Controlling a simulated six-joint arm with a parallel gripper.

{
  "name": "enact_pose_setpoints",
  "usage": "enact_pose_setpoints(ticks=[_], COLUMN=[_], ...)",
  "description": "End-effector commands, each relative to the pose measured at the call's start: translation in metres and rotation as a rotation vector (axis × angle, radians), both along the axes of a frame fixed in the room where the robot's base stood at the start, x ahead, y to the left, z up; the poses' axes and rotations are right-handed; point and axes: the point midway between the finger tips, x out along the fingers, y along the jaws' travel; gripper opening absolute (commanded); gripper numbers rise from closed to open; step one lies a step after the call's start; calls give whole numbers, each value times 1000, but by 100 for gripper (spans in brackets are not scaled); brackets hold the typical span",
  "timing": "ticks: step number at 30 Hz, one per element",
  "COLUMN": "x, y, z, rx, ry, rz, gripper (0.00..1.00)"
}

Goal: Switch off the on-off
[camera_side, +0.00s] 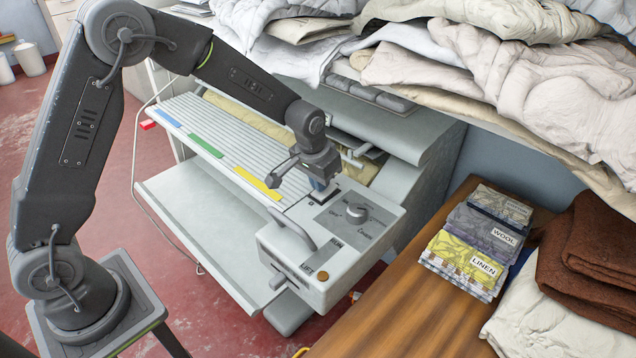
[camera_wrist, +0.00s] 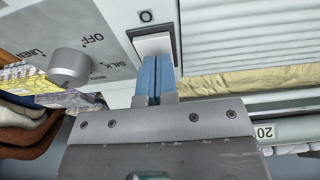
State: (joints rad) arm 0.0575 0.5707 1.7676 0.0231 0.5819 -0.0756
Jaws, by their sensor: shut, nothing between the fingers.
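The on-off is a white rocker switch (camera_wrist: 152,44) in a dark frame, with an "O" printed beside its far end in the wrist view. In the side view the switch (camera_side: 325,196) sits at the back left of the control box (camera_side: 310,242), partly hidden by my gripper. My gripper (camera_wrist: 155,62) has its two blue fingers together, with nothing between them. Its tips are at the near end of the rocker; I cannot tell whether they touch it. In the side view my gripper (camera_side: 318,185) points down over the switch.
A round dial (camera_side: 357,213) marked with OFF and fabric names is close to the switch; it also shows in the wrist view (camera_wrist: 70,67). A curved handle (camera_side: 297,228) and a round brown button (camera_side: 322,275) are on the box.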

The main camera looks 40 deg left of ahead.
Motion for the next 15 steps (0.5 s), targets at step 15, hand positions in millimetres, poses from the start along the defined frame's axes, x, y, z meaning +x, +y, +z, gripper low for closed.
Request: enact_pose_setpoints(ticks=[15], x=[-4], y=[0], z=[31], rx=[0], ry=[-5], rz=[0], gripper=[0])
